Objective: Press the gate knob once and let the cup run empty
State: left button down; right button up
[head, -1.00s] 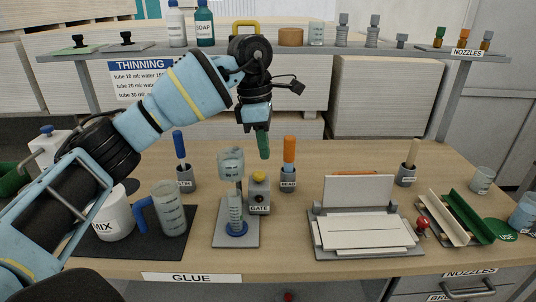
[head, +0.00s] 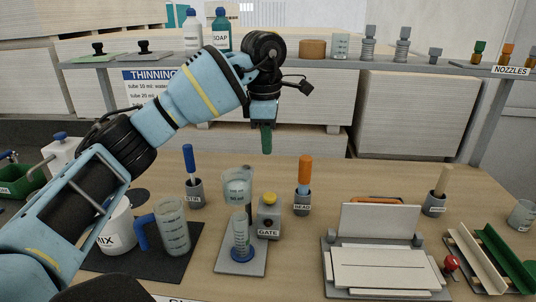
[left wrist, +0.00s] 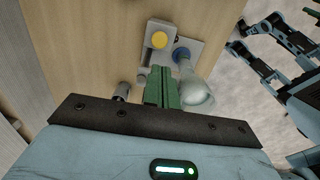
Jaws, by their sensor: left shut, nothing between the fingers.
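The gate block (head: 268,222) stands on the bench with a yellow knob (head: 269,198) on top. The knob also shows in the left wrist view (left wrist: 159,40). To its left is a clear cup (head: 237,182) on a stand, above a graduated tube (head: 240,235) with a blue foot. How much liquid the cup holds is too small to tell. My left gripper (head: 266,140), with green fingers, is shut and empty. It hangs pointing down, above and apart from the knob. The green fingers (left wrist: 162,88) also show in the left wrist view. My right gripper is not in view.
A blue-handled jug (head: 172,228) and the MIX pot (head: 117,232) stand left. A blue-handled tool (head: 189,160) and an orange-handled one (head: 305,172) stand in holders near the gate. A white press (head: 385,265) is at right. A shelf (head: 350,63) runs behind.

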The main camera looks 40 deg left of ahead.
pick_arm(q)
send_over(269, 195)
jog(key=f, duration=1)
jog(key=shift+s+f, duration=0.2)
jog(key=shift+f, duration=0.75)
jog(key=shift+w+f, duration=0.1)
jog(key=shift+f, duration=0.15)
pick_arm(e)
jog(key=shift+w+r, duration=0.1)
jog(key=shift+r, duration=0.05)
